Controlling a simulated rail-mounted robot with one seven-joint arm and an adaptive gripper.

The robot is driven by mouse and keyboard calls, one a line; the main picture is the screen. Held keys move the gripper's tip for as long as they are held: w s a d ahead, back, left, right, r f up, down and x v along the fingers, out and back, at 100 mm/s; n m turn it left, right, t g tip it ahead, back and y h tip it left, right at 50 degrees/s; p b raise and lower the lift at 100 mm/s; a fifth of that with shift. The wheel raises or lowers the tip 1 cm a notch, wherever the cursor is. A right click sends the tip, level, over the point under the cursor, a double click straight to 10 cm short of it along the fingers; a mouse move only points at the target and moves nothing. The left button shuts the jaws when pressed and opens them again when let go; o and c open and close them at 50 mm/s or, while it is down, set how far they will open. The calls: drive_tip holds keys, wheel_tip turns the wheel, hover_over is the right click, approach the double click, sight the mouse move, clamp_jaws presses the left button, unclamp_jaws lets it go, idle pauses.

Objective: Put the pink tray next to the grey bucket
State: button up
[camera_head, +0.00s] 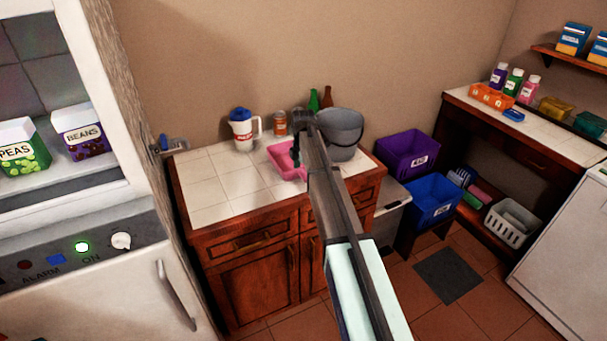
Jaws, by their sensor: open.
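The pink tray (281,158) lies on the white tiled counter. My arm crosses in front and hides its right part. The grey bucket (345,132) stands upright on the same counter, to the right of the tray, with my arm passing between them in the picture. My gripper (296,158) is at the far end of my arm, pointing down over the tray's right part. It is open and small in the picture. I cannot tell whether its fingers touch the tray.
A white jug with a blue lid (243,130) and an orange-labelled can (280,124) stand behind the tray. Green and brown bottles (327,97) stand behind the bucket. The counter's left and front tiles (215,190) are clear. Purple and blue bins (408,153) sit right of the counter.

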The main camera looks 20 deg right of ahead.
drive_tip(key=shift+r, duration=0.1)
wheel_tip(320, 180, up, 12)
drive_tip(key=b, duration=0.3)
idle(0.5)
